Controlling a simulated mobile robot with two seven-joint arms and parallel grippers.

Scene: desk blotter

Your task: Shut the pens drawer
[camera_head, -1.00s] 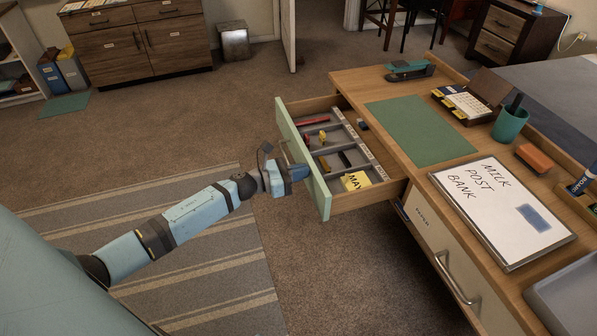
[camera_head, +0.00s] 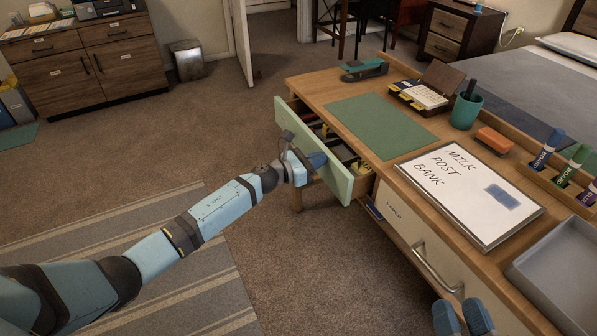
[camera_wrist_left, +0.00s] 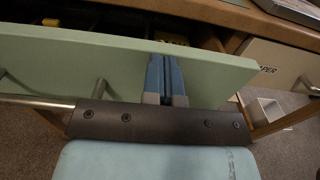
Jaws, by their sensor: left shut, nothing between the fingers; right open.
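The pens drawer has a pale green front (camera_head: 337,180) and stands partly open from the desk's left side. Dividers and some of its contents show behind the front. In the left wrist view the green front (camera_wrist_left: 75,62) crosses the picture, with part of its metal handle (camera_wrist_left: 40,102) at left. My left gripper (camera_head: 317,160) is shut and empty at the outer face of the front. Its blue fingers (camera_wrist_left: 166,78) seem to touch that face; exact contact is hard to tell. My right gripper (camera_head: 462,317) is open at the bottom edge, beside the desk front.
The desk (camera_head: 390,165) carries a green mat (camera_head: 380,127), a whiteboard (camera_head: 470,195), a teal pen cup (camera_head: 466,110) and a grey tray (camera_head: 570,265). A paper drawer (camera_head: 405,228) with a metal handle is shut beside the pens drawer.

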